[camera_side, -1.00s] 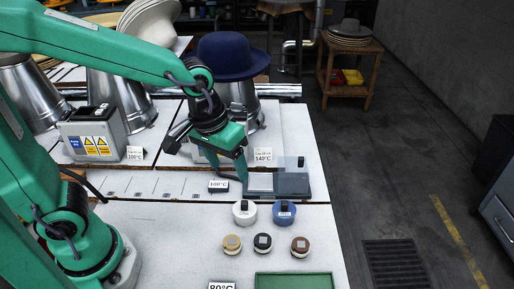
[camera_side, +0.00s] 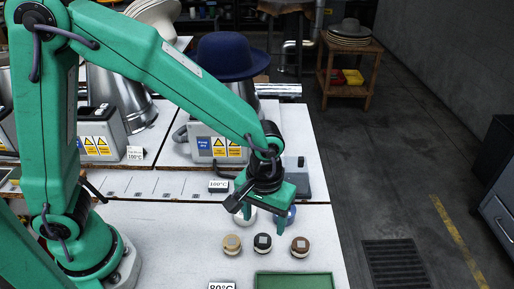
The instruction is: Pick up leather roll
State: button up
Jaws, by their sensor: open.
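My gripper (camera_side: 266,217) is open and empty, pointing down just behind and above this row. It is apart from the rolls. Its fingers partly hide a larger white round piece (camera_side: 240,219) and a blue one (camera_side: 291,214).
A green tray (camera_side: 294,281) lies in front of the rolls. An 80°C label (camera_side: 221,286) is to its left. A grey scale-like device (camera_side: 300,180) and a 100°C label (camera_side: 218,186) are behind. A blue hat (camera_side: 232,56) stands farther back.

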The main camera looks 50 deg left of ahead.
aim_at(263, 240)
jog(key=shift+f, duration=1.05)
jog(key=shift+f, duration=0.1)
jog(key=shift+w+f, duration=0.1)
jog(key=shift+f, duration=2.4)
jog(key=c, duration=1.1)
